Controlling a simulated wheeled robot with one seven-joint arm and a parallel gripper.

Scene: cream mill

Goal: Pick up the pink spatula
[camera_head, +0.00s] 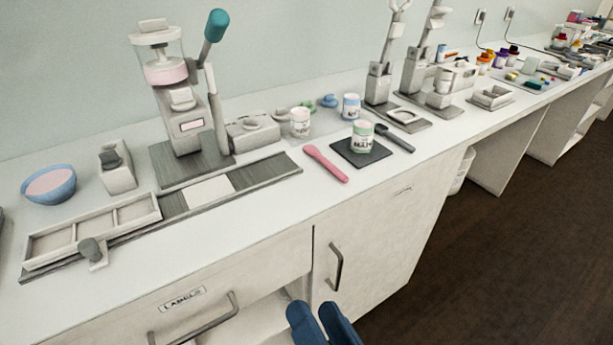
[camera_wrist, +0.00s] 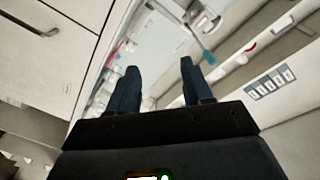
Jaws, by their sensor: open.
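The pink spatula (camera_head: 326,162) lies flat on the white counter, left of a dark square mat (camera_head: 344,153). A white and green jar (camera_head: 363,136) stands on the mat. My gripper (camera_head: 323,318) is at the bottom of the head view, in front of the cabinet and below the counter top, well apart from the pink spatula. Its two blue fingers also show in the wrist view (camera_wrist: 157,88), apart with nothing between them. I cannot make out the pink spatula in the wrist view.
A blue bowl (camera_head: 49,184) and a divided tray (camera_head: 92,232) are at the left. Cabinet handles (camera_head: 335,267) stick out below the counter edge. The counter in front of the pink spatula is clear.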

